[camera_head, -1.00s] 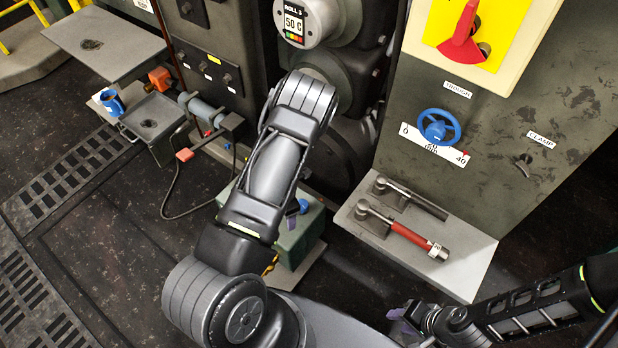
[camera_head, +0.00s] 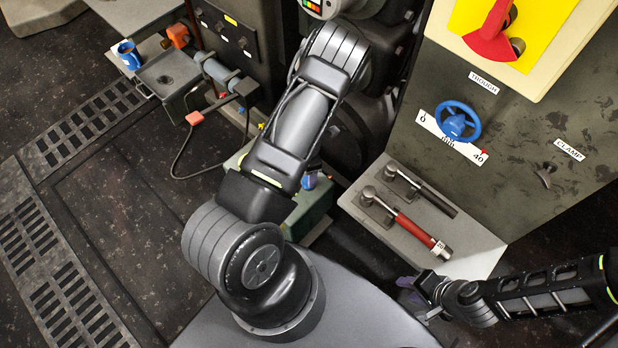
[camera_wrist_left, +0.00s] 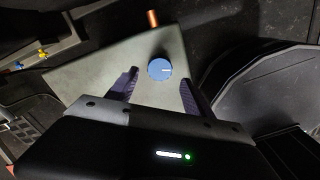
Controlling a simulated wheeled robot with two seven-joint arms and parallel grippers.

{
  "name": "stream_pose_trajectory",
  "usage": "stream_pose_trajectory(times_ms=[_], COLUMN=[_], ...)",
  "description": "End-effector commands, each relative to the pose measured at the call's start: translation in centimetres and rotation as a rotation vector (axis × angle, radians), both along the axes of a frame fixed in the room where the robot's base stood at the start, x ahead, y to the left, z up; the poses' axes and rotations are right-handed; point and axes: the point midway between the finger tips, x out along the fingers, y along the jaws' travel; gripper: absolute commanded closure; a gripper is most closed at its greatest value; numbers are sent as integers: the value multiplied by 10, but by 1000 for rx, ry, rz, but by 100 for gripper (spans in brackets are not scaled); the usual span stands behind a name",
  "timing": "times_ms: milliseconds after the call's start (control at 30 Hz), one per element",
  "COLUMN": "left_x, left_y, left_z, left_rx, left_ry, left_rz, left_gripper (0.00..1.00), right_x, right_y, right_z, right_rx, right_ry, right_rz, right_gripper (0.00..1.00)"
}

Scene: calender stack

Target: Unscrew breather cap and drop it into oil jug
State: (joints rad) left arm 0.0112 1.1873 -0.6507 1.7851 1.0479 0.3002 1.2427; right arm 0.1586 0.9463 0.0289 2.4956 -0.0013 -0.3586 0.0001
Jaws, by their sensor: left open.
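The breather cap is a round blue knob (camera_wrist_left: 160,69) with a pale line on its face, seated on a grey-green box (camera_wrist_left: 92,68) in the left wrist view. In the head view the cap (camera_head: 309,181) shows just right of my left arm, on the green box (camera_head: 311,212), which the arm partly covers. My left gripper (camera_wrist_left: 156,92) is open. Its two dark purple fingers lie either side of the cap's line and touch nothing visible.
A blue handwheel (camera_head: 457,121) sits on the panel above. A copper-coloured peg (camera_wrist_left: 152,18) stands beyond the cap. A cable lies on the left floor, which is otherwise mostly clear.

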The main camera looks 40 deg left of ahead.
Motion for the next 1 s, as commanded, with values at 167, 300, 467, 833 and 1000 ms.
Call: stream_pose_trajectory(times_ms=[167, 300, 467, 833, 1000], left_x=[1, 1, 1, 0, 0], left_y=[0, 0, 0, 0, 0], left_z=[-2, -3, -2, -24, -46], left_rx=[1, 0, 2, 2, 2], left_ry=[-3, -2, -2, 0, 0], left_rz=[-312, -647, -1063, -1725, -1721], left_gripper=[40, 40, 40, 40, 40], right_x=[0, 0, 0, 0, 0], right_y=[0, 0, 0, 0, -1], right_z=[-11, -18, -24, -49, -69], right_rx=[0, 0, -1, -1, -1], right_ry=[0, 0, 0, -1, -1], right_rz=[1, 1, 1, 3, 3], right_gripper=[64, 64, 64, 64, 64])
